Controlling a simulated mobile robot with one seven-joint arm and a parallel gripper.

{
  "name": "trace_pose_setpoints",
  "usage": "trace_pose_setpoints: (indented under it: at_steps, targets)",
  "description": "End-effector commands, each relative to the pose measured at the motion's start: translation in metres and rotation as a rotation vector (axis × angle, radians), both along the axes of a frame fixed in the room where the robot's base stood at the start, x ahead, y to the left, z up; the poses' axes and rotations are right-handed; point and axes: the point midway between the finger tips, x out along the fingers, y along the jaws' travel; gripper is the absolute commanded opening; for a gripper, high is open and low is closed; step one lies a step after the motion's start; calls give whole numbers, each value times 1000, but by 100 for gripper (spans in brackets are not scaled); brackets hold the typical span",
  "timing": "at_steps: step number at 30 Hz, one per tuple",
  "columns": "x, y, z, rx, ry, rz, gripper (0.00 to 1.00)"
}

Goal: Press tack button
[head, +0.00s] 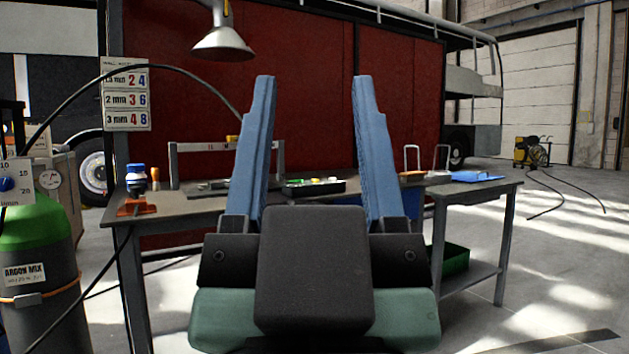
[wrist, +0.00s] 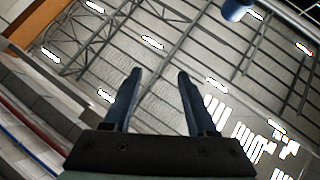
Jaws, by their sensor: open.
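My gripper (head: 314,85) is open and empty in the head view, its two blue fingers pointing up in front of the workbench. I cannot make out a button marked tack in either view. A blue round knob (head: 6,184) shows on a pale scale panel at the left edge of the head view. My gripper is well to the right of it and apart from it.
A workbench (head: 185,208) holds a black tray (head: 330,187), a blue clipboard (head: 472,177) and small tools. A green-topped argon cylinder (head: 40,240) stands at the left with a black hose. A lamp (head: 222,42) hangs above. The floor (head: 560,240) at the right is mostly clear.

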Motion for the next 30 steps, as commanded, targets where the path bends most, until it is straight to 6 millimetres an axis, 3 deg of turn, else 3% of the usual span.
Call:
trace_pose_setpoints:
  at_steps: [1, 9, 30]
  targets:
    - [0, 0, 0, 0, 0, 0, 47]
    - [0, 0, 0, 0, 0, 0, 0]
    - [0, 0, 0, 0, 0, 0, 0]
